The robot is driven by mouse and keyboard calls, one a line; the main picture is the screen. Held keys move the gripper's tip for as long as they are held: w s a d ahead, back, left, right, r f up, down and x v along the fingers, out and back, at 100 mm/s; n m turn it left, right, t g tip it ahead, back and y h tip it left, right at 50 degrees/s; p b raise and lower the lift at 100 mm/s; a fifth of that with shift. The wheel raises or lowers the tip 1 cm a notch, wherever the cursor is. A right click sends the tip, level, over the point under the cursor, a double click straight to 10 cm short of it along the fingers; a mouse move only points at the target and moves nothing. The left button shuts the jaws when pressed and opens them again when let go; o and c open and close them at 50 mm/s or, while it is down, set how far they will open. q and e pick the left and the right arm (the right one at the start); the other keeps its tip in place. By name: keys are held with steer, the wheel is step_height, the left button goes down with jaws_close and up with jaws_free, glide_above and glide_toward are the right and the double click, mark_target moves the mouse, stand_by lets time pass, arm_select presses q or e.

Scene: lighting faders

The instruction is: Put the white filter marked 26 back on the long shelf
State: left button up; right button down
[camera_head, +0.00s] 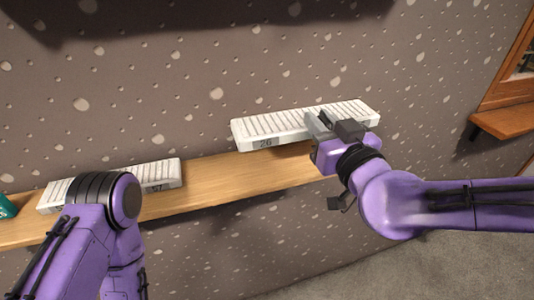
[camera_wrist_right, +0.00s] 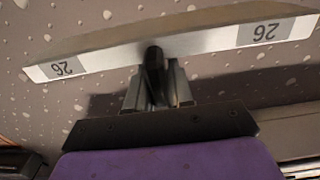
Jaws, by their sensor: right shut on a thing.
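The white filter marked 26 (camera_head: 258,134) is a long slatted white bar in the head view. My right gripper (camera_head: 318,125) is shut on it near its middle. The filter is above the right part of the long wooden shelf (camera_head: 225,172); I cannot tell whether it touches the board. In the right wrist view the filter (camera_wrist_right: 205,42) spans the top, with a 26 label at each end, and my right gripper (camera_wrist_right: 155,80) grips its edge. My left arm is at the lower left of the head view; its fingers are hidden.
A second white slatted filter (camera_head: 165,172) lies on the left part of the shelf, partly behind my left arm. A green object (camera_head: 6,207) is at the shelf's far left. The shelf is bare between them and my right gripper. A wooden ledge (camera_head: 506,120) is at right.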

mark_target(298, 135)
steer(key=a, duration=0.1)
steer(key=w+a+f, duration=0.1)
steer(key=a, duration=0.1)
steer(key=w+a+f+p, duration=0.1)
steer(key=shift+a+f, duration=0.25)
steer(key=shift+a, duration=0.05)
steer(key=w+a+f, duration=0.1)
steer(key=f, duration=0.1)
steer(key=a+f, duration=0.2)
steer(key=w+a+f, duration=0.1)
steer(key=shift+w+a+f+p, duration=0.2)
steer(key=shift+w+f+p, duration=0.1)
steer(key=shift+f+p, duration=0.1)
steer(key=f, duration=0.3)
steer(key=shift+a+f, duration=0.2)
steer(key=shift+w+f, duration=0.1)
steer(key=shift+w, duration=0.05)
steer(key=shift+f, duration=0.15)
steer(key=c, duration=1.2)
jaws_free()
steer(key=shift+s, duration=0.2)
arm_select(q)
steer(key=shift+w+r, duration=0.25)
steer(key=shift+r, duration=0.05)
arm_select(e)
steer(key=shift+o, duration=1)
steer(key=shift+w, duration=0.1)
